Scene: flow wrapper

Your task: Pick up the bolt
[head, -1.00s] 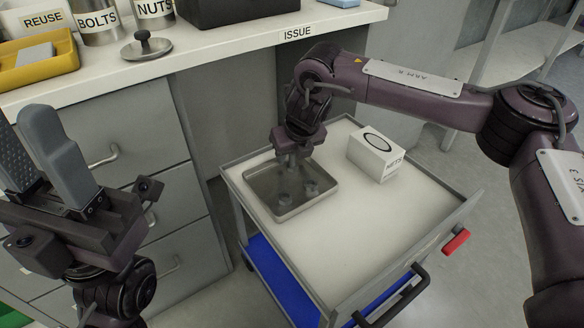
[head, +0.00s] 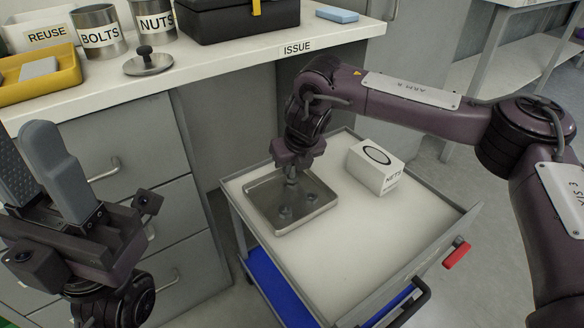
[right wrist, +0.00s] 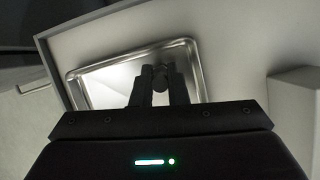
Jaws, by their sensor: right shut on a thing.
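My right gripper (head: 291,178) points down into the shallow metal tray (head: 262,218) on the cart. In the right wrist view its fingers (right wrist: 160,85) are closed around a small dark piece with a rounded end (right wrist: 160,77), which looks like the bolt. The tray (right wrist: 85,92) shows behind it. Small shapes lie on the tray floor in the head view; I cannot tell parts from reflections. My left gripper (head: 38,170) is open and empty at the left, its two grey fingers apart, away from the cart.
A white NETS box (head: 372,170) stands on the cart top (head: 350,240), right of the tray. The counter holds a BOLTS can (head: 100,35), a NUTS can (head: 152,18), a lid (head: 148,62), a yellow bin (head: 40,78) and a black case (head: 240,20). The cart's front half is clear.

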